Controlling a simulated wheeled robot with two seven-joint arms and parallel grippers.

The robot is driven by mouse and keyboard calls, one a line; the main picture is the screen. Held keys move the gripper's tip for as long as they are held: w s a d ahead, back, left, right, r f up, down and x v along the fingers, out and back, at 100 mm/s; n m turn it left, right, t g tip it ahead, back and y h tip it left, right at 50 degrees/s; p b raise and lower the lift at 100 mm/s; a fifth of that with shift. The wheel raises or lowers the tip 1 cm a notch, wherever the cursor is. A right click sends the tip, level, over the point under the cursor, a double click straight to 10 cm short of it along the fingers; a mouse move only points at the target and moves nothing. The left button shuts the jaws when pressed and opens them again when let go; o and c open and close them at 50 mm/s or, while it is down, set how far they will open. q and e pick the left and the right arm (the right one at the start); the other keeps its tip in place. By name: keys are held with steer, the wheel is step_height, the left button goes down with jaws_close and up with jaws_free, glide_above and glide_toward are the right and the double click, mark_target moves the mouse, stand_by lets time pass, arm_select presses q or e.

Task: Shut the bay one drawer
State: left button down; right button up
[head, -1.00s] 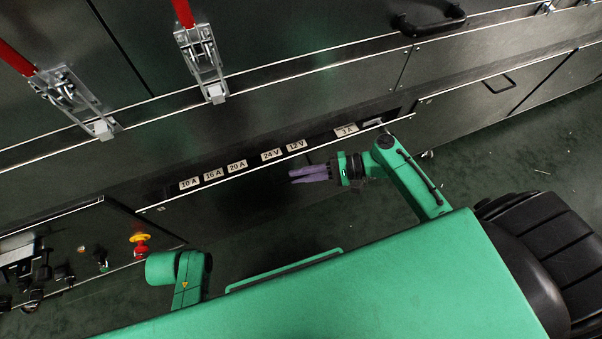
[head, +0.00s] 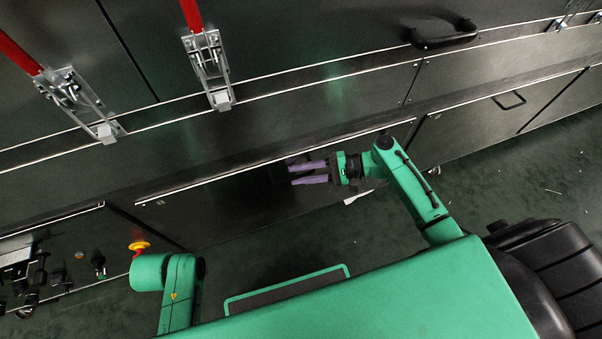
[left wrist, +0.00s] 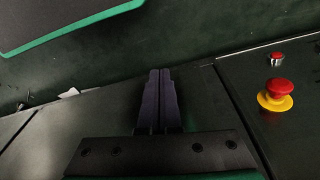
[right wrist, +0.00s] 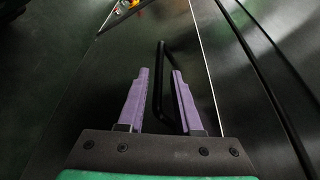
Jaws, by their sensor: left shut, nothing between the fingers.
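The bay one drawer (head: 225,205) is the wide dark front with a bright top edge, low on the machine. Its top edge lies close against the panel above, and no interior or labels show. My right gripper (head: 310,174) is at the drawer front, its purple fingers apart. In the right wrist view, the black bar handle (right wrist: 160,85) shows between the open fingers (right wrist: 162,75); I cannot tell whether they touch it. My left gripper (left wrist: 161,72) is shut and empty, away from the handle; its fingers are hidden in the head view.
A red and yellow emergency stop (head: 139,247) and a knob panel are at the lower left. Latches with red levers (head: 211,70) and a black handle (head: 443,36) are above. Another drawer handle (head: 510,100) is at right. The dark green floor (head: 400,250) lies in front.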

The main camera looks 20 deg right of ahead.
steer(key=shift+r, duration=0.15)
steer(key=shift+d, duration=0.35)
arm_select(q)
steer(key=f, duration=0.2)
steer(key=f+p, duration=0.1)
steer(key=shift+s+a, duration=0.15)
steer(key=shift+a, duration=0.1)
arm_select(e)
steer(key=v, duration=1.4)
